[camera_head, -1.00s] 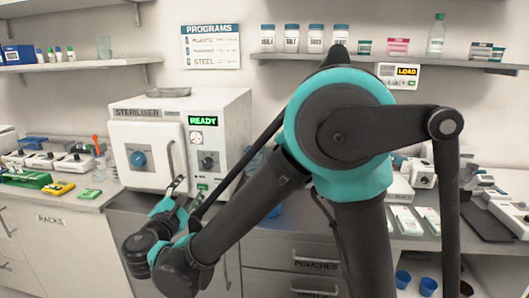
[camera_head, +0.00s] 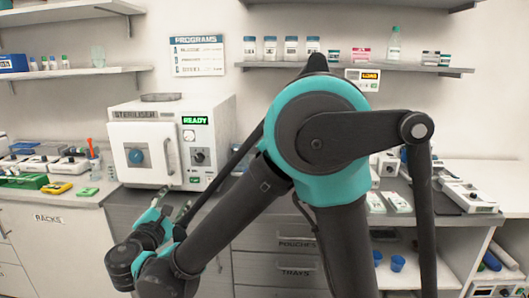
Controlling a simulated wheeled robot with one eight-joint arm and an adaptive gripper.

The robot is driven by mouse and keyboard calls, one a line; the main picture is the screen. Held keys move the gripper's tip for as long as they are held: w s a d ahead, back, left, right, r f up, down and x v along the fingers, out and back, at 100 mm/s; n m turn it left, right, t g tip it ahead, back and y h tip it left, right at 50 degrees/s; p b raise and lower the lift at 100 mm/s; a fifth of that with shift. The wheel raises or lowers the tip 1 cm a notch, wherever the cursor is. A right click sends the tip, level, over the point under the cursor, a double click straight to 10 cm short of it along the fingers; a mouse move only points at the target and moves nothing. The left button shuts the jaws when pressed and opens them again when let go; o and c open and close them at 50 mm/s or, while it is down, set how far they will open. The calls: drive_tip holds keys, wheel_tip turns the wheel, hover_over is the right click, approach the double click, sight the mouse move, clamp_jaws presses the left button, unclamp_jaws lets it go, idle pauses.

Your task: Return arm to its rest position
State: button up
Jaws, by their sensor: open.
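My arm, dark grey with teal joints, fills the middle of the view, with its large shoulder joint (camera_head: 318,140) up front. The forearm slopes down to the left. My gripper (camera_head: 183,210) is at the lower left, in front of the drawers and just below the steriliser. It is open and I see nothing held in it. Its fingers point up and are partly hidden by the wrist. The white steriliser (camera_head: 150,150) stands on the counter behind, its door shut and its display reading READY.
The left counter holds a green tray (camera_head: 22,181), a yellow item (camera_head: 56,188) and several devices. Shelves with jars (camera_head: 270,48) run along the wall. At right, more devices (camera_head: 468,196) stand on the counter, with blue cups (camera_head: 398,263) on a lower shelf.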

drive_tip(key=w+d+f+m+g+h, duration=0.1)
drive_tip(key=w+d+f+m+g, duration=0.25)
drive_tip(key=d, duration=0.55)
drive_tip(key=w+d+f+m+g+h, duration=0.2)
drive_tip(key=d+f+m, duration=0.15)
drive_tip(key=d, duration=0.65)
drive_tip(key=w+d+f+m+g+h, duration=0.1)
drive_tip(key=w+d+f+m+g, duration=0.2)
drive_tip(key=d, duration=0.6)
drive_tip(key=s+d+f+m+g+y, duration=0.1)
drive_tip(key=s+d+f+m+g, duration=0.1)
drive_tip(key=s+d+f+m, duration=0.3)
drive_tip(key=s+d+f+m+g, duration=0.1)
drive_tip(key=d+f+g, duration=0.15)
drive_tip(key=d, duration=0.45)
drive_tip(key=s+d+f+m+g+y, duration=0.1)
drive_tip(key=s+d+f+m+y, duration=0.3)
drive_tip(key=s+m, duration=0.5)
drive_tip(key=shift+s+d+f, duration=0.35)
drive_tip(key=shift+s+f, duration=0.25)
drive_tip(key=shift+f, duration=0.25)
